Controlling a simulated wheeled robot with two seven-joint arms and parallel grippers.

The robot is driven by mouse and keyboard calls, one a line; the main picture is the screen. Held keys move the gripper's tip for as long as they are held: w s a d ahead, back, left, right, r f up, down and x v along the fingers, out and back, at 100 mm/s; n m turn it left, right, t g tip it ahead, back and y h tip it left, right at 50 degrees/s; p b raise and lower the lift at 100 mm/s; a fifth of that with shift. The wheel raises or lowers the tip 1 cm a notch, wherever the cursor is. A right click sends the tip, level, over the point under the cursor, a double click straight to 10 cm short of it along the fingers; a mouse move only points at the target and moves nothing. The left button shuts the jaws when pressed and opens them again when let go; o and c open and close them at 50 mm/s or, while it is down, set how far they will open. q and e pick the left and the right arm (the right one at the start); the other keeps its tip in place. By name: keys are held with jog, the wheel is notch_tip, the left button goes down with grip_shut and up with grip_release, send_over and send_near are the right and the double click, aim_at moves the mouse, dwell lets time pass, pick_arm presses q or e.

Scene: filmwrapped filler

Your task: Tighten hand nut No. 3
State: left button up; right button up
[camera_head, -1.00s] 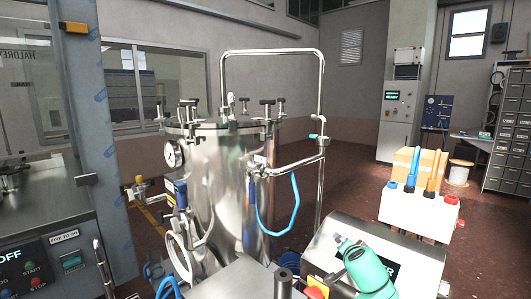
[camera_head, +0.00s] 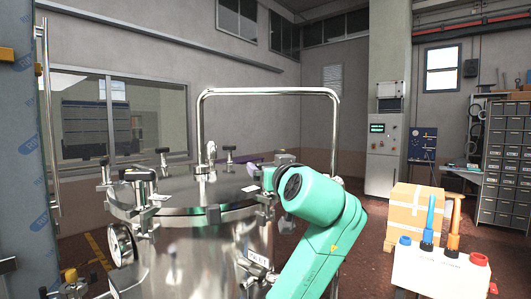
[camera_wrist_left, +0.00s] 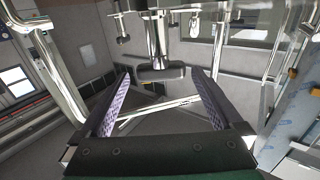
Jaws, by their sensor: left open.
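The steel vessel (camera_head: 205,255) has a round lid (camera_head: 190,192) with several black T-shaped hand nuts around its rim. One hand nut (camera_head: 140,176) is at the front left, others at the back left (camera_head: 162,153) and back (camera_head: 230,153). I cannot read which is No. 3. My left gripper (camera_head: 251,174) is at the lid's right side, its purple pads open. In the left wrist view a T-bar hand nut (camera_wrist_left: 162,73) appears between the open fingertips of the gripper (camera_wrist_left: 160,78); I cannot tell how deep it sits, and no contact shows. My right gripper is not in view.
A tall steel pipe frame (camera_head: 270,91) rises behind the lid. A pressure gauge (camera_head: 121,245) is on the vessel's left. A cardboard box (camera_head: 412,215) and a white stand (camera_head: 440,275) with blue and orange tools are at the right.

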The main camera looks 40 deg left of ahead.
aim_at(265, 164)
pick_arm(q)
jog(key=x, duration=0.2)
jog(key=p+x, duration=0.1)
jog(key=x, duration=0.3)
jog(key=shift+s+a+f, duration=0.1)
jog(key=shift+a+f, duration=0.1)
jog(key=shift+f, duration=0.05)
jog(key=shift+s+d+r, duration=0.1)
jog(key=shift+d, duration=0.4)
jog(key=c, duration=1.2)
jog(key=shift+c, duration=0.2)
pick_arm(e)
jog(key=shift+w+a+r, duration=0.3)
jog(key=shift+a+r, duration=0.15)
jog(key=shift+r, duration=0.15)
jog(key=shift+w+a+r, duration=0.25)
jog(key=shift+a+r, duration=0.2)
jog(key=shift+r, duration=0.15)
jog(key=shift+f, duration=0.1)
